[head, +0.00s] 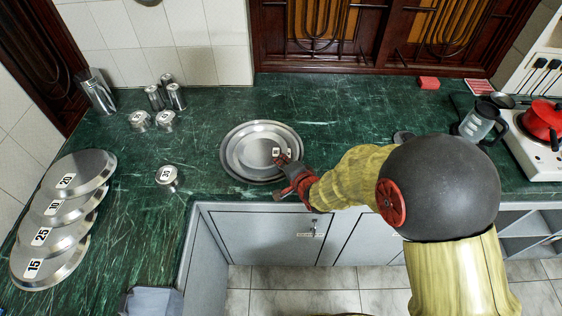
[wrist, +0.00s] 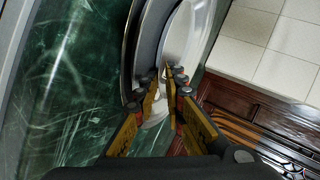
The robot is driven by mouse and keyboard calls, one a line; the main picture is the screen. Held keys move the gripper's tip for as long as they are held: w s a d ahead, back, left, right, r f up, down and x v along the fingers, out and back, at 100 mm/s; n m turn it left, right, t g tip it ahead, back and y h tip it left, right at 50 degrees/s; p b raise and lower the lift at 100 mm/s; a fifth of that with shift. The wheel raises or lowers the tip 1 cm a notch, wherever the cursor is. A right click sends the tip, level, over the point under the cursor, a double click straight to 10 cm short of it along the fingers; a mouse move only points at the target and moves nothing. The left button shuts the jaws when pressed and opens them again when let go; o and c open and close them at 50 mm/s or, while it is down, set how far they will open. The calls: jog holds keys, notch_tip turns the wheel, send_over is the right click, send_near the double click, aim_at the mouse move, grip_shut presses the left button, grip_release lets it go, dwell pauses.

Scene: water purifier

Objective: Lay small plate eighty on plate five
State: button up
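A small silver plate (head: 250,146) lies inside a larger silver plate (head: 229,165) on the green counter. Small white labels show near their right side, partly covered by my gripper and too small to read. My gripper (head: 284,164) is low over the plates' right front edge. In the wrist view, curved plate rims (wrist: 140,30) and a pale inner surface (wrist: 190,40) lie beyond my gripper (wrist: 163,82). The fingertips are apart with a visible gap at the small plate's edge. I cannot tell whether they touch it.
Plates marked 20 (head: 85,168), 10 (head: 77,206), 25 (head: 65,235) and 15 (head: 55,266) overlap at the left. A canister marked 30 (head: 168,178) stands closer. A red pot (head: 541,119) is at the right. Counter beside the plates is clear.

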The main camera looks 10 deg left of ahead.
jog(key=p+v, duration=0.3)
jog(key=v, duration=0.8)
jog(key=shift+s+d+r, duration=0.1)
jog(key=shift+s+d, duration=0.05)
jog(key=shift+d, duration=0.05)
jog(key=d+r+n+h, duration=0.3)
jog(key=d+r+h, duration=0.2)
jog(key=d+r, duration=1.05)
jog(key=s+d+r+n+g+h, duration=0.1)
jog(key=s+d+r+n, duration=0.1)
jog(key=s+d, duration=0.4)
jog(key=s+d+r+n+g+h, duration=0.1)
jog(key=s+d+r, duration=0.3)
jog(key=s, duration=0.9)
jog(key=shift+s+d+r+n+g, duration=0.15)
jog(key=shift+s+d+n+g, duration=0.1)
jog(key=shift+d+n+g, duration=0.7)
